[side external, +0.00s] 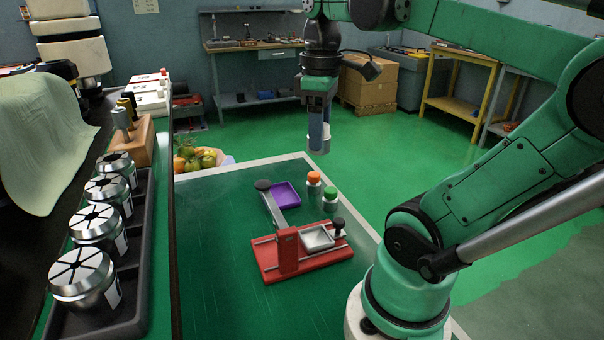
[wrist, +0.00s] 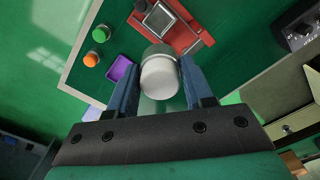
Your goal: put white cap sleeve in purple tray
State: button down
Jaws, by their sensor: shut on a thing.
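My gripper (side external: 319,143) hangs high above the green table in the side view, pointing down. In the wrist view its two blue fingers are shut on the white cap sleeve (wrist: 160,78), a round piece with a white end and a greyish body. In the side view the fingers mostly hide the sleeve. The purple tray (side external: 286,192) is a small shallow square tray lying on the table, below and left of my gripper. It also shows in the wrist view (wrist: 122,71), left of the held sleeve, partly behind a finger. I see nothing in it.
A red fixture (side external: 303,262) with a metal pan (side external: 318,237) and a lever stands in front of the tray. An orange-capped bottle (side external: 314,184) and a green-capped bottle (side external: 330,198) stand right of the tray. A black rack (side external: 140,290) of metal collets lines the left.

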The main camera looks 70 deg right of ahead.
jog(key=shift+w+d+r, duration=0.15)
jog(key=shift+w+r, duration=0.05)
jog(key=shift+r, duration=0.5)
jog(key=w+d+r, duration=0.1)
jog(key=w+d, duration=0.4)
jog(key=w, duration=0.1)
send_over(280, 198)
notch_tip(280, 198, down, 4)
jog(key=r, duration=0.1)
notch_tip(280, 198, down, 20)
jog(key=shift+r, duration=0.1)
jog(key=shift+c, duration=1.7)
grip_release()
